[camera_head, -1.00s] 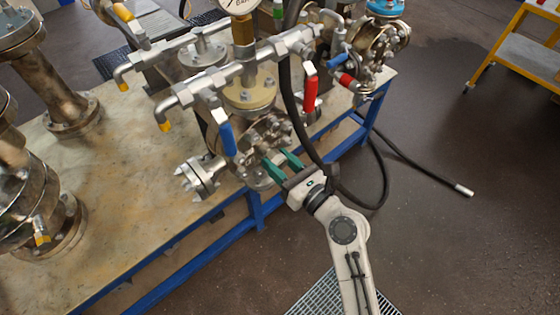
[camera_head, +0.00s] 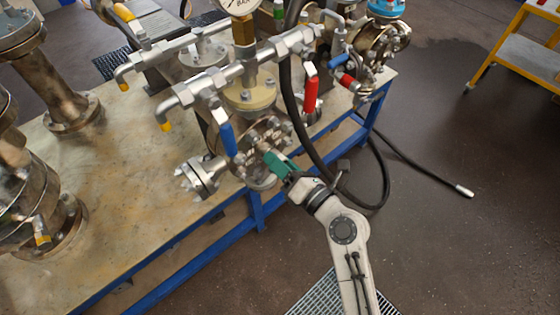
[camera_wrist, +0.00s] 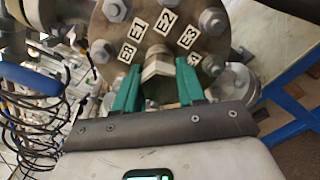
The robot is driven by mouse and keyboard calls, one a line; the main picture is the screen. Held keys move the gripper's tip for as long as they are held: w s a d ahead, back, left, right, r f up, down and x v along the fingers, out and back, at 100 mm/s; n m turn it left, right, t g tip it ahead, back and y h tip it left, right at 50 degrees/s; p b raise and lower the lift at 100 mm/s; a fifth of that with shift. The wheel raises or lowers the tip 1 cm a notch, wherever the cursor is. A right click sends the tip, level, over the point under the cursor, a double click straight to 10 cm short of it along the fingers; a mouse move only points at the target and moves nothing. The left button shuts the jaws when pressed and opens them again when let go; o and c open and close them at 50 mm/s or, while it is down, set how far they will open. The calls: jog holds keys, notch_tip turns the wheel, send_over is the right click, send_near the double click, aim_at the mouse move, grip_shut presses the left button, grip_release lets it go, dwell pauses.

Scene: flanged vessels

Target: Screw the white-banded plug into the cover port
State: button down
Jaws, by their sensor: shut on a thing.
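The round metal cover (camera_wrist: 168,22) faces my wrist camera, with bolts around its rim and labels E1, E2, E3 and E8; another label is partly hidden by a finger. The plug (camera_wrist: 157,67), a pale metal hex piece, sits at the cover's middle between my fingertips. My gripper (camera_wrist: 156,84) has teal fingers on either side of the plug and is shut on it. The port and any thread are hidden behind the plug, and I cannot make out a white band. In the head view my gripper (camera_head: 270,160) reaches the cover (camera_head: 257,142) from the lower right.
A blue lever handle (camera_head: 227,139) and a red one (camera_head: 310,95) hang close by on the pipework. A black hose (camera_head: 300,135) loops just behind my gripper. The blue-framed bench (camera_head: 256,212) edge lies below. The floor at right is mostly clear.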

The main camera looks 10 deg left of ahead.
jog(key=c, duration=0.6)
grip_release()
jog(key=v, duration=1)
jog(key=shift+s+d+b, duration=0.25)
jog(key=shift+d+b, duration=0.05)
